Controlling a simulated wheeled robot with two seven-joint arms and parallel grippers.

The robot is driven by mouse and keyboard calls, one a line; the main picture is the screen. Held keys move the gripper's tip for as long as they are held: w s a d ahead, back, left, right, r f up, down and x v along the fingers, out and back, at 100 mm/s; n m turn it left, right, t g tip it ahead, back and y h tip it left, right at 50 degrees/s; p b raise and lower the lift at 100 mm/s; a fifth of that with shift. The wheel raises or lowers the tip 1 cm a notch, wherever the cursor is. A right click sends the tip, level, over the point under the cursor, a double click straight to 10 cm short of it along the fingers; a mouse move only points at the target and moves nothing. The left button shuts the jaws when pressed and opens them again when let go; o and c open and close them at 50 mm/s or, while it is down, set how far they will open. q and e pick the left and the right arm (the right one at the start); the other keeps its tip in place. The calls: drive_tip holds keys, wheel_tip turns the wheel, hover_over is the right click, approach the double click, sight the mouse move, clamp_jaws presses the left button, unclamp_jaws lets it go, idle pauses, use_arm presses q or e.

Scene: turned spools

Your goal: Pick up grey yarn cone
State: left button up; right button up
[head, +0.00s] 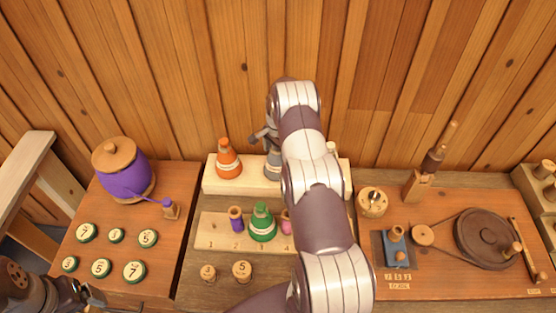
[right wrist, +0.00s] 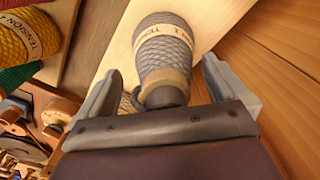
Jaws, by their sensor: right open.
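The grey yarn cone (head: 272,163) stands on the pale raised shelf at the back of the middle bench, partly hidden by my right arm. In the right wrist view the grey cone (right wrist: 163,50) has a cream label band and a tan and dark grey top end towards me. My right gripper (right wrist: 161,70) is open, with one finger on each side of the cone's top end and no clear grip on it. In the head view my right gripper (head: 263,138) is at the cone's top. My left gripper (head: 88,297) is at the lower left edge, its jaws unclear.
An orange cone (head: 228,160) stands left of the grey one on the shelf (head: 213,188). In front, a numbered board (head: 210,232) holds a purple spool (head: 236,218), a green cone (head: 262,222) and a pink piece (head: 286,222). The wooden wall is close behind the shelf.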

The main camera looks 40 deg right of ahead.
drive_tip(key=shift+w+a+f, duration=0.1)
drive_tip(key=shift+w+f, duration=0.05)
drive_tip(key=shift+w, duration=0.2)
drive_tip(key=c, duration=1.9)
